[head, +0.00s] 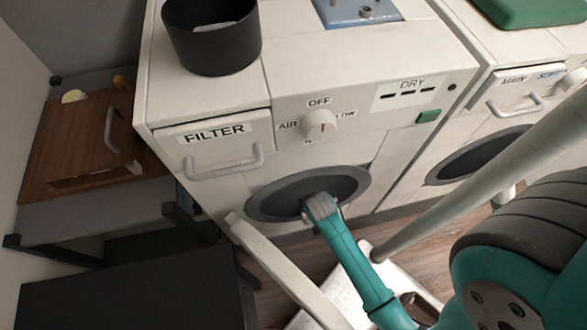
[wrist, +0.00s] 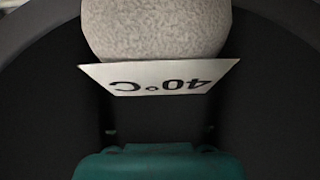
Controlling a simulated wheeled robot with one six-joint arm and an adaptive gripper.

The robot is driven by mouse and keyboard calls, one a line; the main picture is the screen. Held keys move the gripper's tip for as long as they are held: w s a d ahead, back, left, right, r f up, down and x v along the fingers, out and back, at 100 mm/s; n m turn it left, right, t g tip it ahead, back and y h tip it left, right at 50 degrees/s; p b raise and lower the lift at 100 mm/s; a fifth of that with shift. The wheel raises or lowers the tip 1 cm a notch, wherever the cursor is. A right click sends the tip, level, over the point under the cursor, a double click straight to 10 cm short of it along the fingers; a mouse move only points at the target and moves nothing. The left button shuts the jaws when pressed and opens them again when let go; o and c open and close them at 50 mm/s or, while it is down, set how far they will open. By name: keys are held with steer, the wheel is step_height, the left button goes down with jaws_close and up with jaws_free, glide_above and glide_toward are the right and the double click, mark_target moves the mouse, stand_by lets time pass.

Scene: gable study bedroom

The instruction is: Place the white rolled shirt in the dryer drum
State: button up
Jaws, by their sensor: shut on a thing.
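The dryer (head: 370,60) stands in the middle of the head view, with a FILTER drawer, an OFF/AIR/LOW knob and a round front opening. The dark dryer drum (head: 275,201) shows through that opening. The grey end of my arm with my gripper (head: 321,206) is at the opening. In the wrist view, the white rolled shirt (wrist: 155,28) is a pale speckled roll at the top, with a white "40°C" tag below it. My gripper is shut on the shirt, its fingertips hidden. The dark drum interior and curved rim surround it. The shirt is hidden in the head view.
An open white door panel (head: 285,268) juts out below the opening, left of my arm. A second machine (head: 510,85) stands close on the right. A black bin (head: 212,40) sits on the dryer. A wooden cabinet (head: 75,145) and dark furniture (head: 130,290) fill the left.

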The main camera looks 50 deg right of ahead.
steer(key=w+d, duration=0.2)
steer(key=w, duration=0.1)
steer(key=w+d, duration=0.2)
steer(key=w, duration=0.2)
steer(key=w+d, duration=0.2)
steer(key=w, duration=0.1)
steer(key=shift+w+d, duration=0.4)
steer(key=shift+w+d+f, duration=0.2)
steer(key=shift+f, duration=1.55)
steer(key=shift+f, duration=0.2)
steer(key=o, duration=1.2)
steer(key=shift+o, duration=0.2)
